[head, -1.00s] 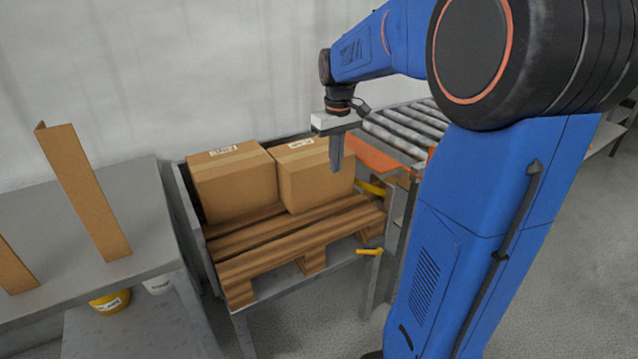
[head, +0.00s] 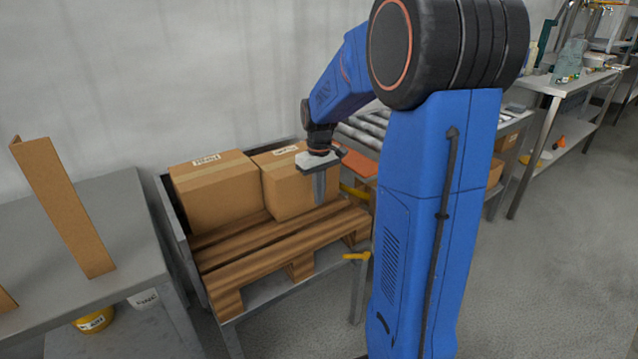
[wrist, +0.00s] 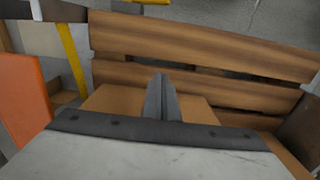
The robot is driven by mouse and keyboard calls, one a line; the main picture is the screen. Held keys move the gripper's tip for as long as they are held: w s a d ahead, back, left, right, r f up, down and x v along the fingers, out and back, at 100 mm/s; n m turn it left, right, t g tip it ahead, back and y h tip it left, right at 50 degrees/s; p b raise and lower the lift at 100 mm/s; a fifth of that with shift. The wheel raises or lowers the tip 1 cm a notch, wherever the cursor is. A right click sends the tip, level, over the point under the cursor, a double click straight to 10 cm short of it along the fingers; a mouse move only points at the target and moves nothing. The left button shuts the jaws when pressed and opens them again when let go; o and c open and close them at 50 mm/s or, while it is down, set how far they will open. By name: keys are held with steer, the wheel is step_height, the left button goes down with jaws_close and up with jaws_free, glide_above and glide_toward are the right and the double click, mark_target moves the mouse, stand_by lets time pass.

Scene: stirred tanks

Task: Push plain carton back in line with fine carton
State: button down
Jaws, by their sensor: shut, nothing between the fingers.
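Two brown taped cartons stand side by side on a wooden pallet (head: 250,249). The left carton (head: 215,198) and the right carton (head: 287,190) have small white labels on top, too small to read for certain. The right carton's near face sits a little further forward than the left one's. My gripper (head: 319,203) is shut and empty, pointing down at the right carton's near side, overlapping its right part in the head view. In the wrist view the fingers (wrist: 160,82) show with carton cardboard (wrist: 105,100) behind them and pallet slats beyond; contact cannot be told.
The pallet lies on a metal stand with a raised grey side rail (head: 178,222). Yellow handles (head: 356,256) and an orange panel (head: 359,163) are at its right, near a roller conveyor (head: 366,128). A grey table (head: 115,205) with upright cardboard is left.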

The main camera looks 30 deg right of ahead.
steer(key=shift+w+r, duration=0.1)
steer(key=shift+w, duration=1.9)
steer(key=shift+w, duration=0.1)
steer(key=w, duration=0.9)
steer(key=shift+w+a, duration=0.1)
steer(key=shift+a, duration=0.1)
